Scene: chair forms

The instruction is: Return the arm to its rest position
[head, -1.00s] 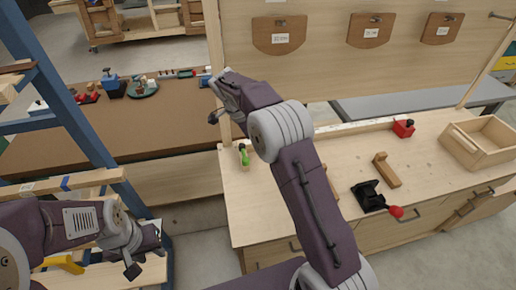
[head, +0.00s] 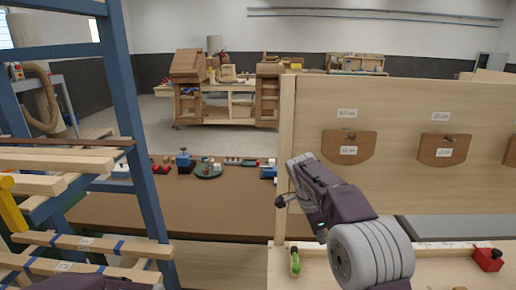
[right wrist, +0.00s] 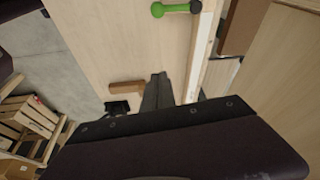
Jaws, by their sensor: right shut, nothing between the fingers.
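My right arm (head: 370,255) reaches up from the lower right in the head view. Its gripper (head: 298,162) is in the air in front of the left post of the upright wooden panel. In the right wrist view the dark fingers (right wrist: 158,88) are together with nothing between them, over the light bench top. A strip of my left arm (head: 95,284) shows at the bottom left of the head view; its gripper is out of frame.
The panel (head: 390,105) carries brown wooden forms (head: 349,147). A green-handled tool (head: 295,262) and a red block (head: 488,259) are on the bench. A brown table (head: 230,215) stands behind. A blue rack (head: 140,150) with wooden slats stands left.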

